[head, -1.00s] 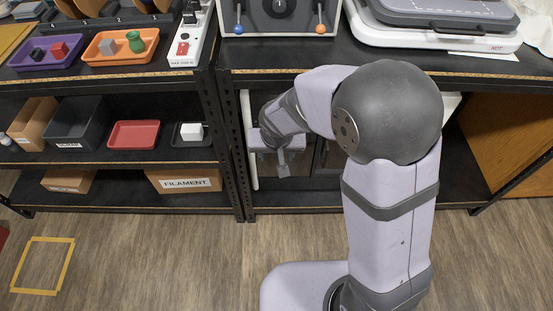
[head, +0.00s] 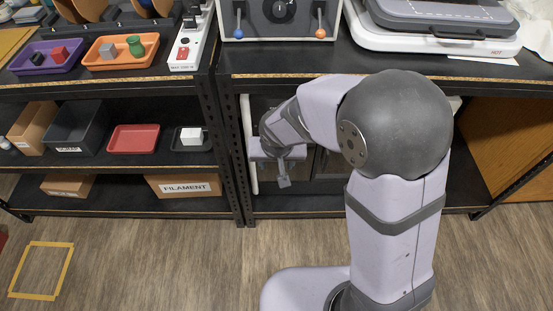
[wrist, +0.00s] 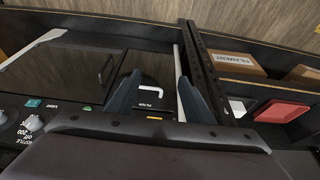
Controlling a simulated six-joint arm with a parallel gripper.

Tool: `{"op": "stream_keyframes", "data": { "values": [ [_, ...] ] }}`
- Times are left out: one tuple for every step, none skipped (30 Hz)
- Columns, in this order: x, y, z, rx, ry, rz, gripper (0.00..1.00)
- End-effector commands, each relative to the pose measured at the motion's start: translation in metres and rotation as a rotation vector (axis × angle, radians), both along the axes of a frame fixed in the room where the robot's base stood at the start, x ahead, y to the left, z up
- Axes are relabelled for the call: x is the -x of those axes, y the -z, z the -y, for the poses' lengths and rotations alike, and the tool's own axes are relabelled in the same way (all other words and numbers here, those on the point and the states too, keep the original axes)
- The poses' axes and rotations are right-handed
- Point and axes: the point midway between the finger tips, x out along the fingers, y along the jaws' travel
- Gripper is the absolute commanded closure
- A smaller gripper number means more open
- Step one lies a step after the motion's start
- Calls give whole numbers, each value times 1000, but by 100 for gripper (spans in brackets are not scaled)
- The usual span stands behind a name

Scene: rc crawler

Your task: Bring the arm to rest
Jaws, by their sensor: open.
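My arm reaches from the floor area up to the lower right shelf bay. My gripper (head: 284,178) is in front of that bay, pointing down in the head view, and its fingers are small there. In the wrist view my gripper (wrist: 157,66) shows two dark fingers spread apart with nothing between them. Beyond the fingers is a dark machine front with a white handle (wrist: 151,92) by a FILTER label. The fingers look apart from the handle, though the gap is hard to judge.
A black shelf post (head: 231,150) stands just left of my gripper. The FILAMENT box (head: 184,186), red tray (head: 134,139) and white block (head: 191,136) sit on the left shelves. A grey control box (head: 280,20) is on the top shelf. The front floor is mostly clear.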

Motion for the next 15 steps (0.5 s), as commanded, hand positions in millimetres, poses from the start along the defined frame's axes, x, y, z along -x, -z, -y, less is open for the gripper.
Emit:
{"op": "stream_keyframes", "data": {
  "values": [
    [0,0,0,0,0,0,53],
    [0,0,0,0,0,0,53],
    [0,0,0,0,0,0,53],
    [0,0,0,0,0,0,53],
    [0,0,0,0,-1,0,53],
    [0,0,0,3,-9,0,53],
    [0,0,0,7,-19,0,53],
    [0,0,0,13,-33,-1,53],
    [0,0,0,23,-58,-2,53],
    [1,1,1,35,-80,-5,53],
    [2,1,3,50,-108,-10,53],
    [5,2,5,72,-144,-23,53],
    [8,3,7,89,-175,-34,53],
    [11,4,9,105,-203,-50,53],
    [18,7,12,128,-241,-75,53]
  ]
}}
